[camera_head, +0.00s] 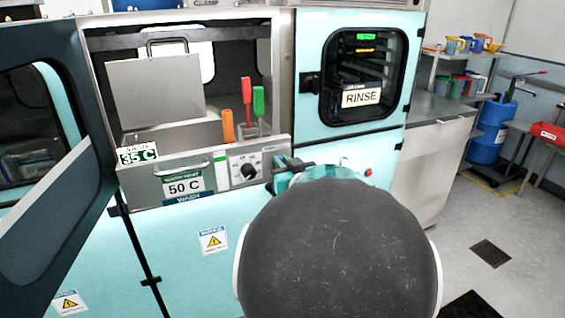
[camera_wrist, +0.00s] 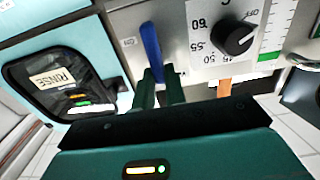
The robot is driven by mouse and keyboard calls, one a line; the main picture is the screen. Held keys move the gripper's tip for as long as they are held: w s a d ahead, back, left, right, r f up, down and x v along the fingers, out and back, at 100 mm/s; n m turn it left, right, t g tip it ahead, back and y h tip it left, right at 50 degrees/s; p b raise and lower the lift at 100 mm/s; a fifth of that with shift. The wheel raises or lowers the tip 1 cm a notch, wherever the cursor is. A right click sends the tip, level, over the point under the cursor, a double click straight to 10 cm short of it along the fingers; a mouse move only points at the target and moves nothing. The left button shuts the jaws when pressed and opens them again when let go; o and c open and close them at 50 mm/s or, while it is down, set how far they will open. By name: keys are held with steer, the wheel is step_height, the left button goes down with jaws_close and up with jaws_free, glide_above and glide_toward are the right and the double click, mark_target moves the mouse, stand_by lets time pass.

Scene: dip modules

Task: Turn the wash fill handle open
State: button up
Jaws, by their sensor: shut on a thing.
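The blue wash fill handle (camera_wrist: 151,45) shows in the wrist view on the grey panel, beside the black dial. My gripper (camera_wrist: 159,80) has its two dark green fingers shut on the lower part of this handle in that view. The fingers hide the gripped end. In the head view, my gripper (camera_head: 293,165) is at the right end of the wash panel (camera_head: 205,168), mostly hidden behind my own dark arm link. The handle is hard to make out there, so its exact angle cannot be told.
A black temperature dial (camera_head: 249,171) is close to the left of my gripper; it also shows in the wrist view (camera_wrist: 233,36). The open basin holds orange (camera_head: 228,126), red and green-handled items. The rinse door (camera_head: 362,70) is shut. An open dark door (camera_head: 60,200) stands at left.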

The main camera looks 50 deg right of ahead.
steer(key=shift+w+a+n, duration=0.1)
steer(key=shift+n, duration=0.3)
jaws_close()
steer(key=n, duration=0.3)
steer(key=a+n, duration=0.1)
steer(key=n, duration=0.1)
steer(key=shift+w+f, duration=0.15)
steer(key=shift+w, duration=0.2)
steer(key=n, duration=0.4)
steer(key=f+n, duration=0.1)
steer(key=shift+w+a+n, duration=0.2)
steer(key=shift+a+n, duration=0.15)
steer(key=shift+n, duration=0.05)
steer(key=n, duration=0.3)
steer(key=shift+a+f, duration=0.1)
steer(key=shift+f, duration=0.15)
steer(key=shift+f+n, duration=0.2)
steer(key=shift+n, duration=0.65)
steer(key=shift+f+n, duration=0.15)
steer(key=shift+n, duration=0.7)
